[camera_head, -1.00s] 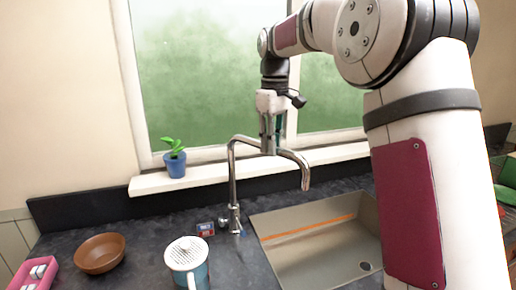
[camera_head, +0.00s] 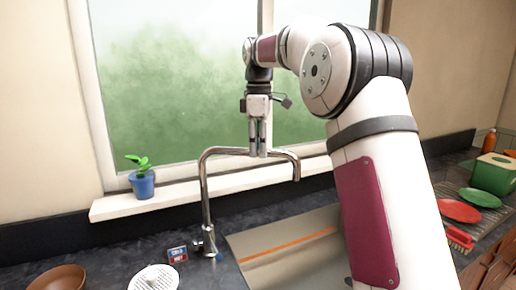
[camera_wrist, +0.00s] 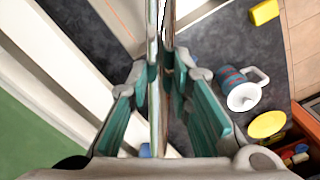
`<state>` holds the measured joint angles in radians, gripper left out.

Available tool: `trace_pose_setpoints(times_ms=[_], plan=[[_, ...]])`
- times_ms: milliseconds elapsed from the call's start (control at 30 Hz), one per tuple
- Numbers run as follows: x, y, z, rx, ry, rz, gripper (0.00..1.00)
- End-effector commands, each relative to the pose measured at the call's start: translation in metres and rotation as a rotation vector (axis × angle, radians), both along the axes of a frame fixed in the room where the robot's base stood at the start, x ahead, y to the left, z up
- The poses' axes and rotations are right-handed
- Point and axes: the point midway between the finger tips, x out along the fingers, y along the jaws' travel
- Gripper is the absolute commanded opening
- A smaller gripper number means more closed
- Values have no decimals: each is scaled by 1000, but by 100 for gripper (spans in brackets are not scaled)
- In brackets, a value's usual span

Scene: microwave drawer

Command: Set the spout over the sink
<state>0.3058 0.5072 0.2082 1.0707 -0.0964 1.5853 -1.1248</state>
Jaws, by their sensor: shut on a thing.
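The chrome faucet (camera_head: 206,205) stands upright at the left edge of the sink (camera_head: 275,248). Its spout (camera_head: 228,151) runs from the top of the post to the right, and its down-turned tip (camera_head: 296,173) appears above the sink's far side. My gripper (camera_head: 258,153) points down and is shut on the spout, partway along it. In the wrist view, my gripper's teal fingers (camera_wrist: 160,110) stand on either side of the spout, which runs up the picture. My arm hides the right part of the sink.
Red plates (camera_head: 454,210) and a green box (camera_head: 494,173) are at right.

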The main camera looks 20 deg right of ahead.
Motion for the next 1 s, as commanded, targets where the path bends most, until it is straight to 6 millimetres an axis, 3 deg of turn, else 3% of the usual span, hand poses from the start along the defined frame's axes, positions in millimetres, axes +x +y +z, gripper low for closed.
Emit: trace_pose_setpoints(times_ms=[300,333,400,767,1000], plan=[[3,-1,3,-5,-17,5,0],[3,-1,3,-5,-17,5,26],[3,-1,2,-4,-16,4,39],[2,-1,4,-3,-10,2,39],[3,-1,34,-3,-12,3,39]])
